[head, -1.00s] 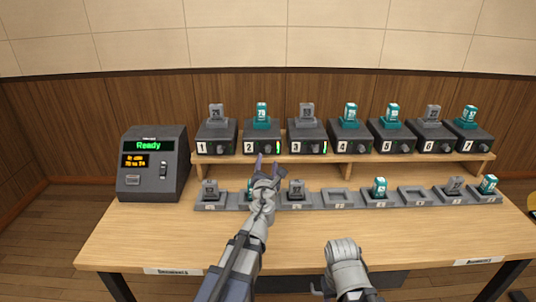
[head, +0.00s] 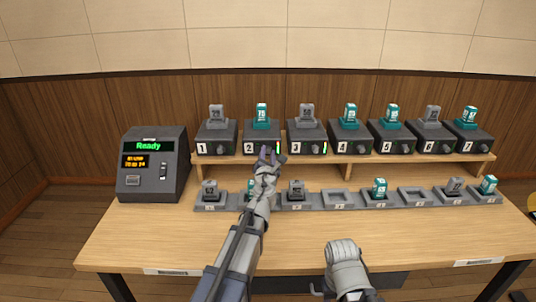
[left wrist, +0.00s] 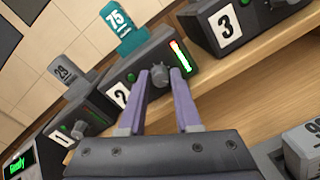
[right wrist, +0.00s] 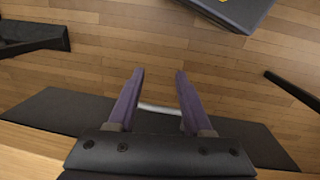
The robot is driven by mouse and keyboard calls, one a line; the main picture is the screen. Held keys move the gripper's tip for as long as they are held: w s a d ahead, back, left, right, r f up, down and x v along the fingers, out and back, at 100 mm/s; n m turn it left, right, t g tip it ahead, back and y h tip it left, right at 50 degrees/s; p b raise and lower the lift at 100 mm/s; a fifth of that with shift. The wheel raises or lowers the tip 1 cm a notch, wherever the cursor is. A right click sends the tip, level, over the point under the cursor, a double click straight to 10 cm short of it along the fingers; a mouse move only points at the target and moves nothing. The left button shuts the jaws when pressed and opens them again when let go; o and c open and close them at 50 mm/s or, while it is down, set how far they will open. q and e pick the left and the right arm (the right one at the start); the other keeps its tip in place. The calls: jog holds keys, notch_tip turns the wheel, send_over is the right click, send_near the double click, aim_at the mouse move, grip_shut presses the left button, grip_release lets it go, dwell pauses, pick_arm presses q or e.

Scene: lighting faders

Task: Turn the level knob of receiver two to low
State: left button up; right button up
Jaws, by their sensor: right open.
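Receiver two (head: 250,137) is a dark box with a white "2" label on the shelf, with a teal pack marked 75 (left wrist: 117,20) standing in its top. Its grey level knob (left wrist: 159,77) is on the front face, next to a lit bar (left wrist: 180,56) of green, yellow and red. My left gripper (head: 268,156) is at that knob, with one purple finger on each side of it in the left wrist view (left wrist: 159,84). Whether the fingers touch the knob I cannot tell. My right gripper (right wrist: 160,80) is open and empty, low at the table's front edge.
Receiver one (left wrist: 78,112) and receiver three (left wrist: 238,24) stand close on either side. A row of charging slots (head: 325,207) holding several packs lies on the table below. A console (head: 152,170) reading "Ready" stands at the left. The front tabletop is mostly clear.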

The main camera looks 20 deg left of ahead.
pick_arm(q)
grip_shut()
